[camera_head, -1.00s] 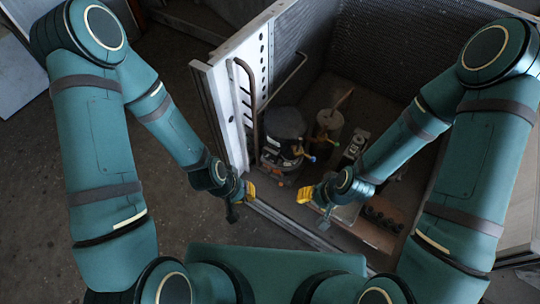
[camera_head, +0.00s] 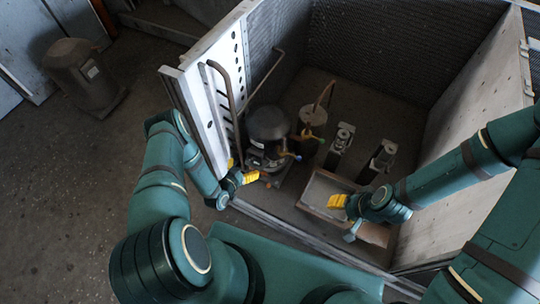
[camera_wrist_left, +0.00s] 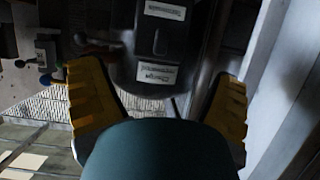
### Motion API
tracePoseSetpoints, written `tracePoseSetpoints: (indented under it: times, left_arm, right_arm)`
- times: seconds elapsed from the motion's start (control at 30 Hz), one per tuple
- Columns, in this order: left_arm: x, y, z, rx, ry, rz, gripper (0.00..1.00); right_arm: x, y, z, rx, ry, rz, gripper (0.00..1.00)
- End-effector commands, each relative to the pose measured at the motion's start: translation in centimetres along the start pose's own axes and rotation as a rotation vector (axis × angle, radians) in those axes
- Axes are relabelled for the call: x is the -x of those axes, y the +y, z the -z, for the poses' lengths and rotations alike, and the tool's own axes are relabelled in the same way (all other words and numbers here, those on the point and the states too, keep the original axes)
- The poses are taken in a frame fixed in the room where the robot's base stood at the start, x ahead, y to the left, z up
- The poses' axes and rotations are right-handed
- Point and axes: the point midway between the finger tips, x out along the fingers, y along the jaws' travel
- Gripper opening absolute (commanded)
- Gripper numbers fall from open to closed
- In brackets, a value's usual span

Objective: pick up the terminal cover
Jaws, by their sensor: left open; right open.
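A dark box-shaped cover (camera_wrist_left: 160,42) with two pale, upside-down labels shows in the left wrist view; the upper label seems to read "Terminals". I take it as the terminal cover. It lies between my left gripper's yellow fingers, with gaps on both sides. In the head view, the black domed compressor (camera_head: 268,122) stands inside the housing, and the cover is not clearly distinguishable there. My left gripper (camera_head: 241,174) is open at the compressor's near left side. My right gripper (camera_head: 338,201) is open and empty over a tray, right of the compressor.
The white perforated panel (camera_head: 212,85) and a bent pipe (camera_head: 226,90) stand close to my left gripper. A tan cylinder (camera_head: 312,120), metal fittings (camera_head: 341,143) and an open tray (camera_head: 311,193) are inside the housing. A grey motor (camera_head: 80,72) stands on the floor at left.

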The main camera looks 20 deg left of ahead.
Motion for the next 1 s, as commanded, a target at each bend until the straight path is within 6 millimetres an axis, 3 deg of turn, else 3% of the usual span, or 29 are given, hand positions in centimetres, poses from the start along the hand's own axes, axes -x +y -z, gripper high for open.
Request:
tracePoseSetpoints:
  times: [0.43,0.73,0.97,1.0]
  left_arm:
    - [-3.2,-0.2,-0.4,-0.013,0.027,0.004,0.89]
    - [-7.2,-0.1,-0.4,-0.013,0.025,0.002,0.89]
    - [-7.6,0.0,0.0,-0.011,0.026,0.000,0.89]
    - [-7.6,0.1,0.0,-0.011,0.027,0.000,0.97]
  right_arm:
    - [-1.8,0.6,0.2,0.002,0.009,0.000,0.50]
    - [-3.9,1.4,0.4,0.003,0.019,-0.001,0.50]
    - [-3.8,1.4,0.5,0.003,0.020,-0.001,0.50]
    - [-3.8,1.4,0.5,0.003,0.020,-0.001,0.50]
